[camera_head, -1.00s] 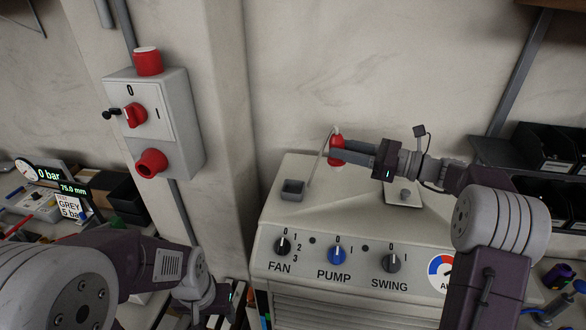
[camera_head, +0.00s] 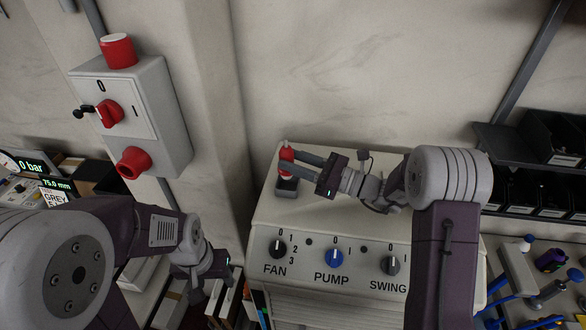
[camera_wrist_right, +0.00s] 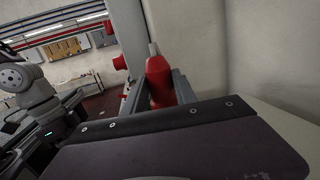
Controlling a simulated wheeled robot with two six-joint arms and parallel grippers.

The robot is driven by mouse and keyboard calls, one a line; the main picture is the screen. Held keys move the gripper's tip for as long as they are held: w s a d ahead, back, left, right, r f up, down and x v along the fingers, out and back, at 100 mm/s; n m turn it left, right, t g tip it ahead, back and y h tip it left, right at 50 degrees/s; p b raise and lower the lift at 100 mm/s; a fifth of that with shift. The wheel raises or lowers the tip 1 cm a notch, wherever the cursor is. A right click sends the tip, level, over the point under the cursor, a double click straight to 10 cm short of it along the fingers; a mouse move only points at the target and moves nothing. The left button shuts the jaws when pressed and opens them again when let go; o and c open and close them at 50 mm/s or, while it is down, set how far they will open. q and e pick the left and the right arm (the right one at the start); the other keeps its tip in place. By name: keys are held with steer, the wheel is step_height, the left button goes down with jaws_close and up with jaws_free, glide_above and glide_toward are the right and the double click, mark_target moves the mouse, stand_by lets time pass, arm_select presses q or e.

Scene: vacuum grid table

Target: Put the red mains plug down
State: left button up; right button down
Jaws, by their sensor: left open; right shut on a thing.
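The red mains plug (camera_head: 287,154) is upright, its pale tip pointing up. My right gripper (camera_head: 294,164) is shut on it from the right. In the right wrist view the red plug (camera_wrist_right: 159,82) sits between the two fingers. Directly below it is the small grey square holder (camera_head: 287,190) on top of the pale control box (camera_head: 345,217). The plug's lower end meets the holder in the picture; I cannot tell whether it is seated in it. My left gripper (camera_head: 213,288) is low at the left, away from the plug, open and partly hidden.
The control box front carries FAN, PUMP and SWING knobs. A grey switch box (camera_head: 155,110) with red parts is on the wall at left. Dark bins (camera_head: 550,150) stand on a shelf at right. The box top around the holder is mostly clear.

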steer(key=shift+s, duration=0.25)
steer(key=shift+s+f, duration=0.2)
steer(key=shift+f, duration=0.05)
step_height(320, 180, down, 3)
steer(key=shift+r+p, duration=0.1)
steer(key=shift+p, duration=0.6)
steer(key=shift+w+f, duration=0.35)
steer(key=c, duration=1.3)
jaws_free()
steer(key=shift+c, duration=0.2)
steer(key=o, duration=0.3)
steer(key=shift+s, duration=0.2)
arm_select(q)
steer(key=shift+s+r, duration=0.4)
steer(key=shift+r, duration=0.4)
arm_select(e)
steer(key=shift+o, duration=0.2)
steer(key=shift+s+r, duration=0.1)
arm_select(q)
steer(key=shift+d, duration=0.1)
